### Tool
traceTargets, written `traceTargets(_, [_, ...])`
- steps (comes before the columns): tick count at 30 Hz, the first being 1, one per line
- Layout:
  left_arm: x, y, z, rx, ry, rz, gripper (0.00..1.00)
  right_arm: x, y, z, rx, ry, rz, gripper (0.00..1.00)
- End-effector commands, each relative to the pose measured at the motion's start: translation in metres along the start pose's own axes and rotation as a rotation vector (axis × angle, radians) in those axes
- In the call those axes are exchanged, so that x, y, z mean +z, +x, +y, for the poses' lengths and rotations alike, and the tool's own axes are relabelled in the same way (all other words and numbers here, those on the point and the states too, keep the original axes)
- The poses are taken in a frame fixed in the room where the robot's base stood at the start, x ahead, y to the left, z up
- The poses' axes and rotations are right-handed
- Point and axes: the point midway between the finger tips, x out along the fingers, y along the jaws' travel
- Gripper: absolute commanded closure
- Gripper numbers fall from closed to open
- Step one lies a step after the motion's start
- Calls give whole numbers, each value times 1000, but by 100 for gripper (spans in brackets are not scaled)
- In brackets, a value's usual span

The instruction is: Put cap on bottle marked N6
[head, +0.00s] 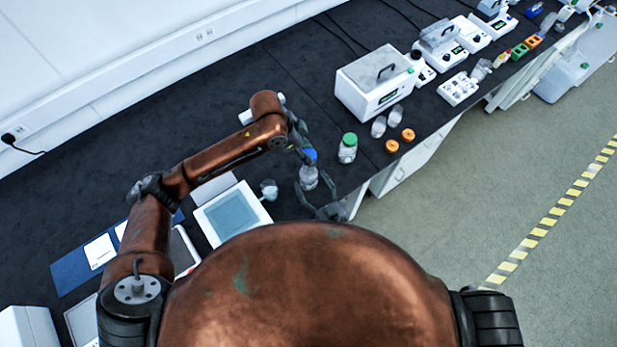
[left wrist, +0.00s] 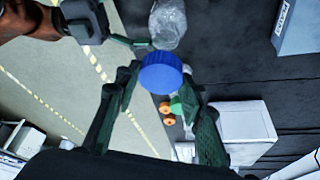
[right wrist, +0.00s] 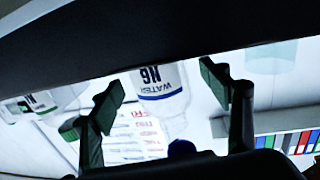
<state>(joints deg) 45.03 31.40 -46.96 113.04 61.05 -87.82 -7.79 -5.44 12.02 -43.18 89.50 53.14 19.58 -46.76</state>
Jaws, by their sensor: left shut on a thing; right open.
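The blue cap (head: 309,155) is held in my left gripper (head: 299,148), which is shut on it. It also shows between the fingers in the left wrist view (left wrist: 160,73). The clear bottle (head: 309,180) stands on the dark bench just under the cap. In the right wrist view it appears upside down, labelled WATER N6 (right wrist: 160,85), with the blue cap (right wrist: 182,149) near its neck. Whether cap and neck touch is unclear. My right gripper (head: 325,208) is open beside the bottle, with the bottle between its fingers in the right wrist view and gaps showing.
A green-capped bottle (head: 347,150) stands close by to the right. Beyond it are clear beakers (head: 378,127), orange lids (head: 392,146) and a white instrument (head: 374,85). A balance (head: 231,214) is on the left. The bench's front edge is near my right gripper.

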Motion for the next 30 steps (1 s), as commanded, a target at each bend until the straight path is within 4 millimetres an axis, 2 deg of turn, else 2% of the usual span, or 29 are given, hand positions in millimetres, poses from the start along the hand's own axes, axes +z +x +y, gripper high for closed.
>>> traceTargets(1, [0,0,0,0,0,0,82,-1,7,0,0,-1,2,30])
traceTargets(6, [0,0,0,0,0,0,82,0,19,0,0,-1,1,30])
traceTargets(17, [0,0,0,0,0,0,82,0,21,0,0,0,0,30])
traceTargets(30, [0,0,0,0,0,0,82,0,21,0,0,-1,0,61])
